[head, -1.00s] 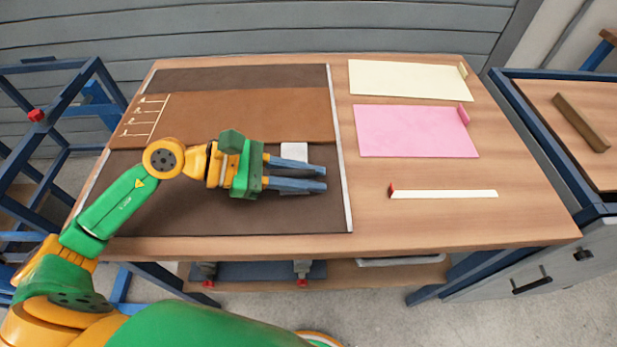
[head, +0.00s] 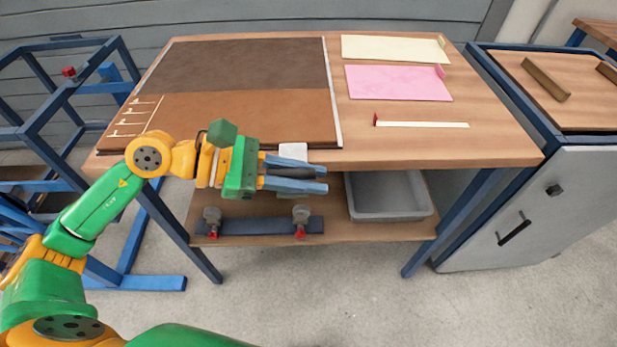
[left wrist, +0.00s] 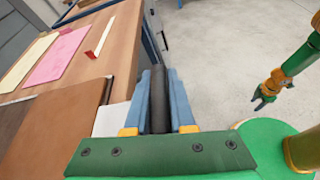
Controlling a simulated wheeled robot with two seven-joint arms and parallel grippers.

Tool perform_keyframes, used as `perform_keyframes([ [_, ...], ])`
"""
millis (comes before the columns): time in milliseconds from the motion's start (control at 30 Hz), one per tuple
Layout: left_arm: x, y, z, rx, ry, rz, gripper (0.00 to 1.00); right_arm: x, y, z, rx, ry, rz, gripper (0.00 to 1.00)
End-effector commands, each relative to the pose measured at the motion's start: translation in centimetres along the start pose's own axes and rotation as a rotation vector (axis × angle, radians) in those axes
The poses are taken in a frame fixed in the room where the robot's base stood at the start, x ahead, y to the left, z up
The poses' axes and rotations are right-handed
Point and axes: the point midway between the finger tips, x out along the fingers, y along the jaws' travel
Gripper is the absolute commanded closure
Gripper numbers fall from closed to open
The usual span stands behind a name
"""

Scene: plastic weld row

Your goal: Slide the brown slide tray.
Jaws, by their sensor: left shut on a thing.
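The brown slide tray (head: 235,120) lies flat on the dark bed (head: 240,65), at its front end. It also shows in the left wrist view (left wrist: 55,125). A white tab (head: 293,151) stands at its front edge. My left gripper (head: 325,180) is in front of the table edge, shut on a dark round handle (left wrist: 159,100) that lies between its two blue fingers. The handle's join to the tray is hidden. My right gripper (left wrist: 262,100) shows small in the left wrist view, away over the floor, with its fingers apart and empty.
A light rail (head: 333,95) borders the bed on the right. Cream (head: 395,48) and pink (head: 398,83) sheets and a white strip (head: 425,125) lie right of it. A grey bin (head: 390,195) is on the shelf below. The floor in front is clear.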

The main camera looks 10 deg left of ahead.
Motion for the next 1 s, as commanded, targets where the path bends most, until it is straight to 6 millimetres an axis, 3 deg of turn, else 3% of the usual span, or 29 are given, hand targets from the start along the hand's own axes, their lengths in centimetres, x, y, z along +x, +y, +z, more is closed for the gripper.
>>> perform_keyframes([
  [233,0.1,-0.3,-0.1,-0.005,0.001,-0.010,1.00,0.0,0.0,-0.1,0.000,0.002,0.000,0.50],
  [267,0.1,-0.3,-0.1,-0.005,0.002,-0.010,0.70,0.0,0.0,-0.1,0.000,0.002,0.000,0.50],
  [333,0.1,-0.3,-0.1,-0.005,0.002,-0.009,0.51,0.0,0.0,-0.1,0.000,0.002,0.000,0.50],
  [367,0.1,-0.3,-0.1,-0.004,0.002,-0.009,0.48,0.0,0.0,-0.1,0.000,0.002,0.000,0.50],
  [667,-0.1,-0.2,-0.2,-0.003,0.002,-0.005,0.48,0.2,0.0,-0.1,0.000,0.002,0.000,0.50],
  [1000,-5.0,-0.2,-0.6,-0.004,0.004,-0.004,0.48,2.8,-0.1,0.1,0.001,0.002,0.000,0.50],
])
